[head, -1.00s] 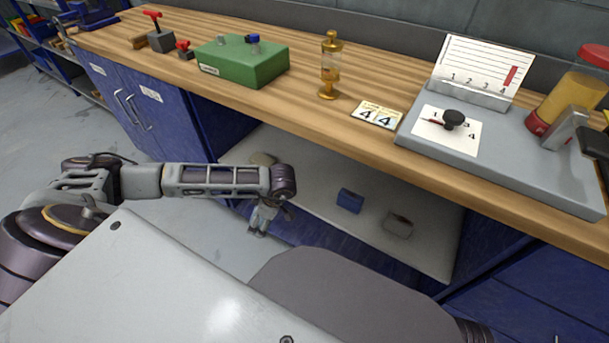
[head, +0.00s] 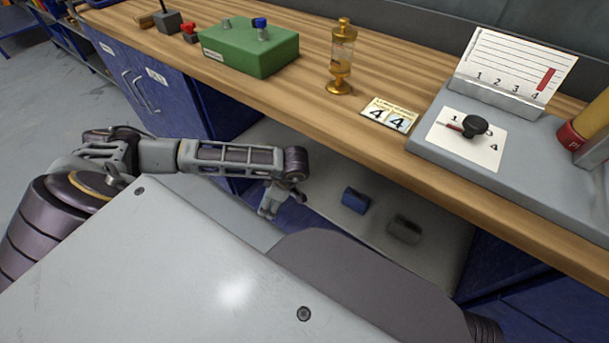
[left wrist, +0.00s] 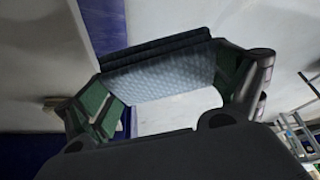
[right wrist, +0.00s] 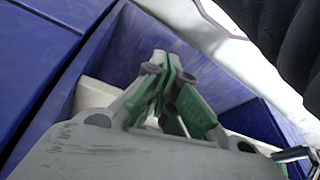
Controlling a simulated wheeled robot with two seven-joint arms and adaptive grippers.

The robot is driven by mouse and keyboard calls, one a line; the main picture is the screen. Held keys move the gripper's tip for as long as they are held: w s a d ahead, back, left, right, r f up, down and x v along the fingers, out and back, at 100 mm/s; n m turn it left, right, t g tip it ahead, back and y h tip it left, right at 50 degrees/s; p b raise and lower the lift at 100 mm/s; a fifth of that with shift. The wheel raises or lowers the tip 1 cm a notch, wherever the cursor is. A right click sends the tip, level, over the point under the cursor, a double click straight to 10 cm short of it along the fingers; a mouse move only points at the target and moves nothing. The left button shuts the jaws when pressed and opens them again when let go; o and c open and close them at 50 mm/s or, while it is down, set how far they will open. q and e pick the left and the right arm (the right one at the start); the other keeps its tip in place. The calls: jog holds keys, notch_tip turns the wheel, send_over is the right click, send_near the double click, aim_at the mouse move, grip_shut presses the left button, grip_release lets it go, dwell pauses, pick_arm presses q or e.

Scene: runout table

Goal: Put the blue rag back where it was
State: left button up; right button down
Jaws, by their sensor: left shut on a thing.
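In the left wrist view my left gripper (left wrist: 165,85) is shut on a folded, grey-blue cloth (left wrist: 160,75) with a dimpled face and dark edges; I cannot tell surely that it is the blue rag. In the head view my left gripper (head: 271,203) hangs at the front edge of the low shelf under the bench, and what it holds barely shows. A dark blue folded thing (head: 356,200) lies on that shelf, right of the gripper and apart from it. My right gripper (right wrist: 160,65) has its fingers together with nothing seen between them, near blue panels.
The pale shelf (head: 440,258) also bears a dark grey thing (head: 405,229). The wooden bench top (head: 300,98) overhangs it, with a green box (head: 250,50), a brass oiler (head: 341,60), a number card (head: 389,115) and a grey plate (head: 530,165). Blue cabinets flank the opening.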

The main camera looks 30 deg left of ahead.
pick_arm(q)
jog(key=w, duration=0.3)
jog(key=w+b, duration=0.1)
jog(key=w, duration=0.2)
jog(key=w+d+b, duration=0.1)
jog(key=w, duration=0.3)
jog(key=shift+f, duration=0.1)
jog(key=w+b, duration=0.2)
jog(key=w, duration=0.4)
jog(key=shift+w+d, duration=0.15)
jog(key=shift+d, duration=0.05)
jog(key=shift+w, duration=0.8)
pick_arm(e)
jog(key=shift+t+y, duration=0.7)
jog(key=shift+t, duration=0.1)
jog(key=shift+w+a+f, duration=0.15)
jog(key=shift+a+f, duration=0.25)
jog(key=shift+f, duration=0.25)
jog(key=shift+w+a+f, duration=0.1)
jog(key=shift+a+f, duration=0.25)
jog(key=shift+f, duration=0.25)
jog(key=shift+w+a+f, duration=0.15)
jog(key=shift+a+f, duration=0.25)
jog(key=shift+f, duration=0.25)
pick_arm(q)
jog(key=shift+b, duration=0.3)
